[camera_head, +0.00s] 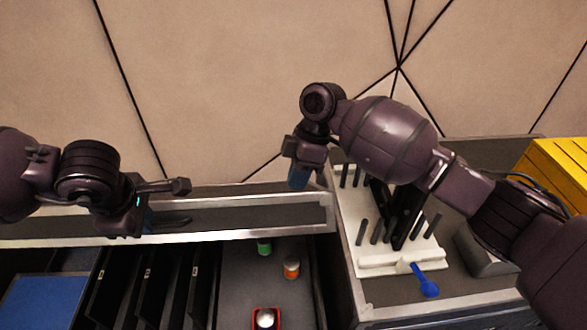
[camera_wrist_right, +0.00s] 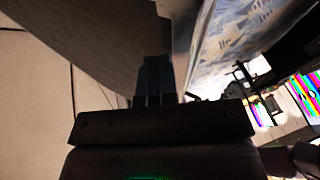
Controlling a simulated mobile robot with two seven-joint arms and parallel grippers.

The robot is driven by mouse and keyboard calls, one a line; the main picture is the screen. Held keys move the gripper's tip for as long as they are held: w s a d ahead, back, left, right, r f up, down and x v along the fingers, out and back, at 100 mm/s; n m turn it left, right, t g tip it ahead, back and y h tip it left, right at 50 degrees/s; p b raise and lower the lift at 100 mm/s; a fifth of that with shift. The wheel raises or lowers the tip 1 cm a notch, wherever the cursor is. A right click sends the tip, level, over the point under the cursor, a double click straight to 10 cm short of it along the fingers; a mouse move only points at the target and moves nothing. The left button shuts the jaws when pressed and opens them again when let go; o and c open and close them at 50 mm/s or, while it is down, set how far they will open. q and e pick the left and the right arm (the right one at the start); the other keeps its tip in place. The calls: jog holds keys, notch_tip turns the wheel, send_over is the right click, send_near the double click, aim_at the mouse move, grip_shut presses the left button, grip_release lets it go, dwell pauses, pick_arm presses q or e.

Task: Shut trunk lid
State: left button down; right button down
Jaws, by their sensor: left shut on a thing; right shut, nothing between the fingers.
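The trunk (camera_head: 322,262) is open at the lower left of the head view, with dark dividers and small items inside. A long grey panel with silver edges, apparently the raised trunk lid (camera_head: 265,212), runs along its far side. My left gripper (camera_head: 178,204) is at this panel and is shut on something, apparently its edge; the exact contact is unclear. My right gripper (camera_head: 298,178) is shut and empty near the panel's right end. Its blue fingers (camera_wrist_right: 156,78) show in the right wrist view beside a large grey surface; whether they touch it cannot be told.
Right of the trunk is a white rack (camera_head: 375,262) with dark upright tools and a blue spoon-like item (camera_head: 427,282). A yellow box (camera_head: 560,170) stands far right. Inside the trunk are an orange-capped jar (camera_head: 291,268), a green item (camera_head: 264,248) and a red tray (camera_head: 267,313).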

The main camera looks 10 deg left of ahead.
aim_at(299, 193)
pick_arm(q)
jog(key=shift+w, duration=0.1)
pick_arm(e)
jog(key=shift+s+d+f+t, duration=0.15)
jog(key=shift+s+f, duration=0.35)
jog(key=shift+s, duration=0.05)
jog(key=shift+s+d+f+t, duration=0.15)
jog(key=shift+s+f, duration=0.3)
jog(key=shift+s, duration=0.1)
pick_arm(q)
jog(key=shift+a+r, duration=0.1)
pick_arm(e)
jog(key=shift+s+f, duration=0.1)
jog(key=shift+s, duration=0.1)
pick_arm(q)
jog(key=shift+r, duration=0.1)
pick_arm(e)
jog(key=shift+s, duration=0.15)
pick_arm(q)
jog(key=c, duration=1.8)
grip_release()
jog(key=shift+c, duration=0.2)
pick_arm(e)
jog(key=shift+w, duration=0.2)
pick_arm(q)
jog(key=o, duration=0.7)
jog(key=shift+f, duration=0.2)
jog(key=shift+c, duration=0.2)
pick_arm(e)
jog(key=shift+r, duration=0.2)
